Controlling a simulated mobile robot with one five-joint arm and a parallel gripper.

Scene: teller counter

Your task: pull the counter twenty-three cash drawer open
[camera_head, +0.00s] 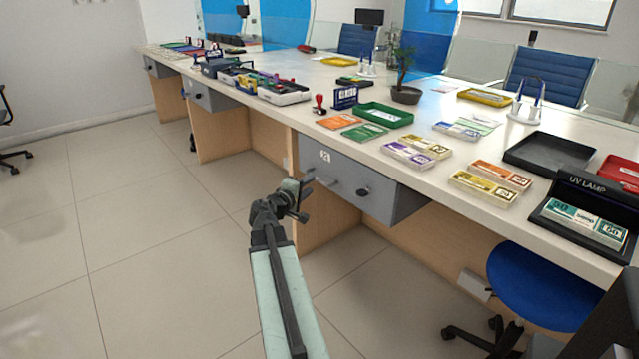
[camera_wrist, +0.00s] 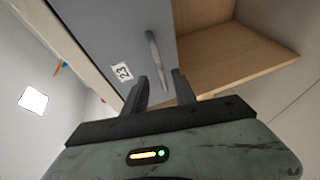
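The counter twenty-three cash drawer (camera_head: 345,176) is a grey box under the counter top, with a small white label, a bar handle (camera_head: 327,181) and a dark knob. Its front looks shut, with no gap seen. In the wrist view the drawer front (camera_wrist: 105,35) carries the label "23" and the metal handle (camera_wrist: 153,50) crosses it. My gripper (camera_head: 304,197) is just in front of the drawer, near the handle's left end. In the wrist view my gripper (camera_wrist: 160,78) has its fingers apart, with the near end of the handle seen between them. Contact cannot be told.
The counter top (camera_head: 455,190) above holds trays, banknote bundles, a stamp (camera_head: 320,104) and a UV lamp (camera_head: 585,213). Similar grey drawers (camera_head: 207,95) sit farther left. A blue stool (camera_head: 540,290) stands at the lower right. The tiled floor (camera_head: 130,230) on the left is clear.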

